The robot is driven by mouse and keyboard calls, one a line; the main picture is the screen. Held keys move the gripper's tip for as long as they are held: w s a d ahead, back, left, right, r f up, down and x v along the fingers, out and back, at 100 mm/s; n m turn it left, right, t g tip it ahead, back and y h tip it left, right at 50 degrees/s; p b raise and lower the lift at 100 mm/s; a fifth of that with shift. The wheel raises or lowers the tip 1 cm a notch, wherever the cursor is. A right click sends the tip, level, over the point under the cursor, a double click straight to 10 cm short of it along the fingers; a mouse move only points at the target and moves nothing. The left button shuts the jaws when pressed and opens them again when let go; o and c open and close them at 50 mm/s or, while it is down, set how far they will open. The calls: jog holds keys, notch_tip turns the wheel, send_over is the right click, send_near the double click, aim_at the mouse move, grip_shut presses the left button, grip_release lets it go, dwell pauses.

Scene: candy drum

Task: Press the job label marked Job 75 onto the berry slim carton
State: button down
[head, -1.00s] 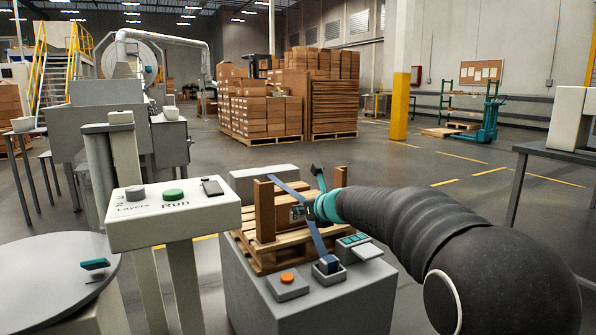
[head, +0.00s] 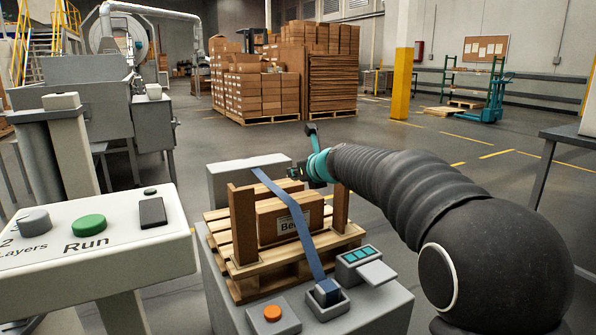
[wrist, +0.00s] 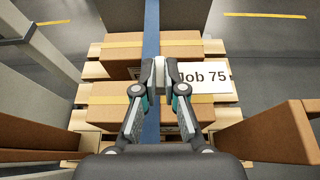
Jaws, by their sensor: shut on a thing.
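My gripper (wrist: 160,68) is shut on the white job label (wrist: 205,78), which reads "Job 75" in the wrist view and sticks out to the right of the fingertips. In the head view my gripper (head: 296,172) hangs above the back of the pallet. A brown carton (head: 275,218) with a label starting "Be" stands on the wooden pallet (head: 255,272); the blue strap (head: 300,222) hides the rest of the word. In the wrist view two taped cartons lie below, one farther (wrist: 185,50) and one nearer (wrist: 112,112). I cannot tell whether the label touches either.
Wooden posts (head: 242,225) rise from the pallet. The grey stand carries an orange button (head: 272,313), a strap holder (head: 326,297) and a small teal-keyed device (head: 358,256). A control panel (head: 100,235) marked Run is at left.

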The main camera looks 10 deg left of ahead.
aim_at(297, 201)
jog(key=shift+f+b, duration=3)
jog(key=shift+s+f+b, duration=0.1)
jog(key=shift+f+b, duration=0.2)
jog(key=shift+f, duration=0.2)
jog(key=c, duration=1.2)
grip_release()
jog(key=shift+f, duration=0.1)
jog(key=shift+c, duration=0.2)
jog(key=shift+s+d, duration=0.1)
jog(key=s+d+r+p, duration=0.4)
jog(key=s+r+p, duration=0.2)
jog(key=r, duration=0.3)
jog(key=shift+r+p, duration=0.3)
